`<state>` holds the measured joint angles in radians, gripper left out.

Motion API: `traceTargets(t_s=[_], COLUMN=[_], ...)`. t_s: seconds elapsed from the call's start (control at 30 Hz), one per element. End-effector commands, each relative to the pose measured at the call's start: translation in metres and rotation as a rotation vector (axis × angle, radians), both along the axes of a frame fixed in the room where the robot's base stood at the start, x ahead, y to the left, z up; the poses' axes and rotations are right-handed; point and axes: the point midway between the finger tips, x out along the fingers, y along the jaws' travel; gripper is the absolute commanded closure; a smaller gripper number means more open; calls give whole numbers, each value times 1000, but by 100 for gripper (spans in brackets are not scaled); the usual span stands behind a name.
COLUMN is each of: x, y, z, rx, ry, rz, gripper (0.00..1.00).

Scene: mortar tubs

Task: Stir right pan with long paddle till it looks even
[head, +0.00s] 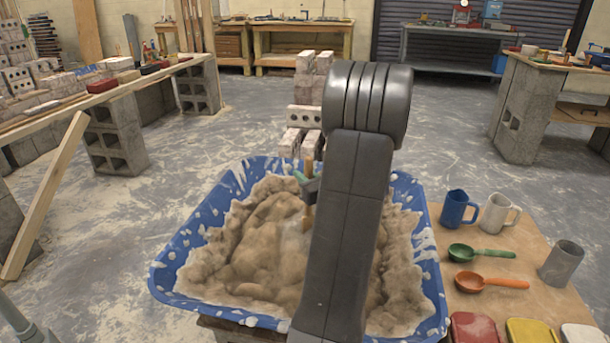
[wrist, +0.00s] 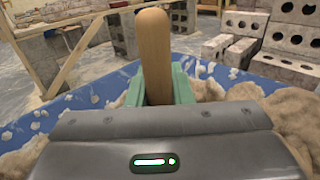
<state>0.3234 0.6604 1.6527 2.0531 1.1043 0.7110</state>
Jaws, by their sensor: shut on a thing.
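A blue pan (head: 167,262), spattered with pale mortar, stands in the middle of the head view; it is the only pan in sight. It holds a lumpy tan mix (head: 262,240), with smoother, darker mounds in the middle and paler, grainy stuff at the sides. My gripper (head: 309,184) is over the pan, shut on the wooden handle of the paddle (head: 308,168). In the wrist view the handle (wrist: 154,48) stands up between green fingers (wrist: 183,84). The paddle's lower end shows at the mix, partly hidden by my arm, which also covers the pan's right middle.
A board right of the pan holds a blue mug (head: 457,208), a white mug (head: 496,213), a grey cup (head: 561,263), a green scoop (head: 480,252), an orange scoop (head: 490,282) and coloured containers at the front. Stacked blocks (head: 304,118) stand behind the pan.

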Motion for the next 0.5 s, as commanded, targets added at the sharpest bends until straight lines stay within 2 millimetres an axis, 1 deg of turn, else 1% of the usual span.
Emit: traceTargets(t_s=[0.03,0.5], x=[0,0], y=[0,0], z=[-8,-46], rx=[0,0], ry=[1,1], rz=[0,0], gripper=[100,100])
